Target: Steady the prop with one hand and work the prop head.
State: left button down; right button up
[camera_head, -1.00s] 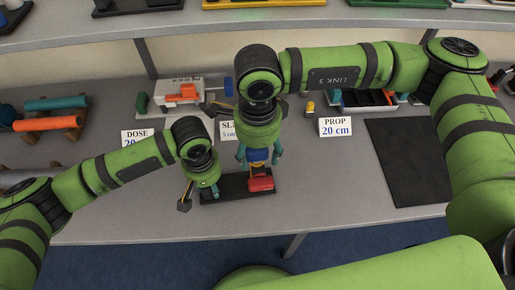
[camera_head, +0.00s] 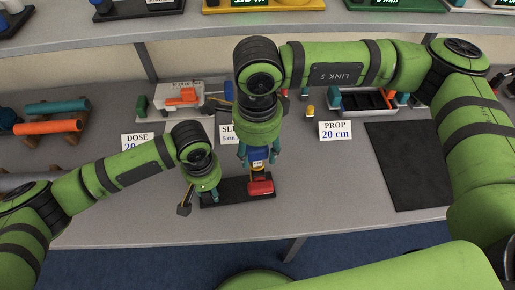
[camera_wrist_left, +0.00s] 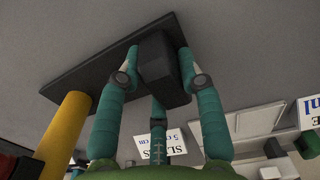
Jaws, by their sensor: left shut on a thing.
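The prop stands on a black base plate (camera_head: 225,193), with a yellow post (camera_wrist_left: 66,130) in the left wrist view. My left gripper (camera_head: 207,190) is low at the plate's left end. In the left wrist view its teal fingers (camera_wrist_left: 160,75) are shut on a dark block (camera_wrist_left: 163,70) that stands on the plate.
A "PROP 20 cm" card (camera_head: 336,130) stands behind to the right, and a "DOSE" card (camera_head: 139,141) to the left. A black mat (camera_head: 410,165) lies at the right. Orange and teal cylinders (camera_head: 48,127) lie on a rack at the left. The table's front edge is close.

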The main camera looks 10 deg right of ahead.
aim_at(257, 149)
dwell(0.3)
notch_tip(257, 149, up, 12)
dwell(0.5)
pick_arm(q)
jog(key=c, duration=0.7)
grip_release()
